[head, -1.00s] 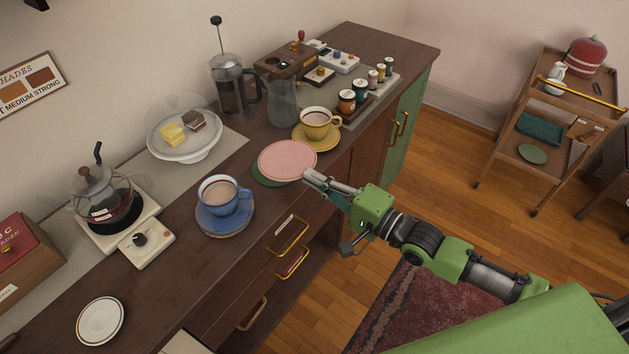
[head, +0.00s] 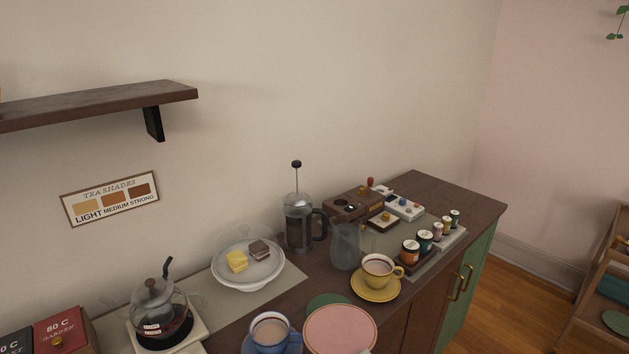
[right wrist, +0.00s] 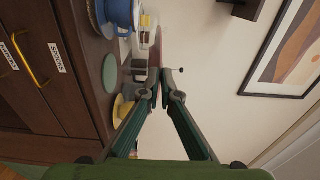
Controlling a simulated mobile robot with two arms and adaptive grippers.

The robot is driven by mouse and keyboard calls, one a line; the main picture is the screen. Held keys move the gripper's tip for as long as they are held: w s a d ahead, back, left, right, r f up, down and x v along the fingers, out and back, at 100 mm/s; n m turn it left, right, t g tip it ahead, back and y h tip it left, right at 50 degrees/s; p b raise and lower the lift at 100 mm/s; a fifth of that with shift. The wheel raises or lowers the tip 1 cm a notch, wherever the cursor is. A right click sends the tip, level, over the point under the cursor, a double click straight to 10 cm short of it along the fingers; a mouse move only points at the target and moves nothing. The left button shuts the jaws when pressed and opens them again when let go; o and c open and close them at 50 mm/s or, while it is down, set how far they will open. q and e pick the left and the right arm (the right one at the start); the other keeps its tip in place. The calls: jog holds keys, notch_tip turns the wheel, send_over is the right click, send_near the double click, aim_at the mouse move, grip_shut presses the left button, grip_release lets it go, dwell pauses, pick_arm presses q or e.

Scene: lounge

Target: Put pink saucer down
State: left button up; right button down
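The pink saucer (head: 340,328) is at the bottom edge of the head view, partly cut off, in front of and overlapping a green saucer (head: 322,299). In the right wrist view the pink saucer (right wrist: 164,48) shows as a thin edge-on strip between the fingertips. My right gripper (right wrist: 160,76) is shut on it and holds it above the counter. The green saucer lies flat on the counter and also shows in the right wrist view (right wrist: 109,73), apart from the pink one. My left gripper is not in view.
A yellow cup and saucer (head: 376,290) stand right of the pink saucer, a blue cup (head: 271,334) left. Behind are a glass pitcher (head: 345,246), a French press (head: 299,222) and a cake stand (head: 247,277). Small jars (head: 411,252) stand farther right on the dark counter (head: 427,191).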

jog(key=s+d+m+t+h, duration=0.3)
jog(key=s+d+m+h, duration=0.2)
jog(key=h, duration=0.5)
jog(key=d+m, duration=0.2)
jog(key=shift+s+d+f, duration=0.2)
jog(key=shift+d+f, duration=0.1)
jog(key=shift+f, duration=0.1)
